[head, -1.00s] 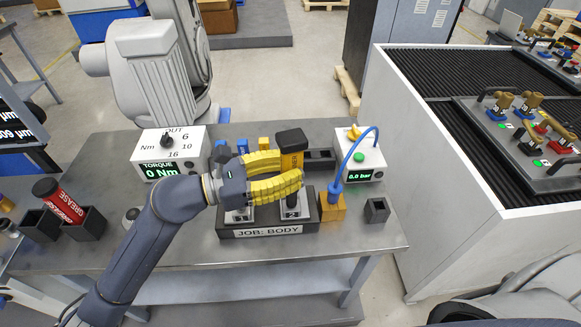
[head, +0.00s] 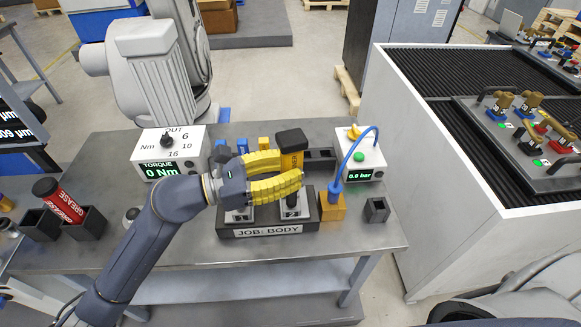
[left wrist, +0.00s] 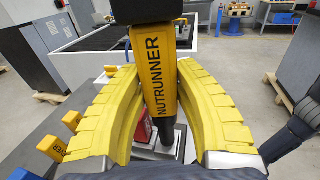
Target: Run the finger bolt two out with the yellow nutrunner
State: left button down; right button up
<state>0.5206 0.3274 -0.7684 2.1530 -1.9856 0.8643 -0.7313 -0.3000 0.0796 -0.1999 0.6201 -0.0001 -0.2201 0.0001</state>
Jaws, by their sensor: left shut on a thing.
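My left gripper (head: 291,172) is shut on the yellow nutrunner (head: 291,160), with one yellow finger on each side of its body. The nutrunner stands upright, black cap on top, its nose down over the block marked 2 (head: 293,211) on the dark JOB: BODY fixture (head: 226,232). In the left wrist view the nutrunner (left wrist: 163,75) sits between both fingers, its dark shaft pointing down. Finger bolt two is hidden under the nose; I cannot tell whether they touch. A second block (head: 239,215) stands to the left, partly behind the fingers. My right gripper is not in view.
A torque box (head: 172,153) reading 0 Nm stands behind left. An air box (head: 362,165) reading 0.0 bar stands right, with a blue-hosed tool in an orange holder (head: 333,210). A red grease tube (head: 58,202) stands far left. The front table strip is clear.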

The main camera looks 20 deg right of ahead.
aim_at(291, 149)
pick_arm(q)
jog(key=shift+f, duration=0.35)
dwell(1.8)
jog(key=shift+r, duration=3.35)
jog(key=shift+s+f, duration=0.1)
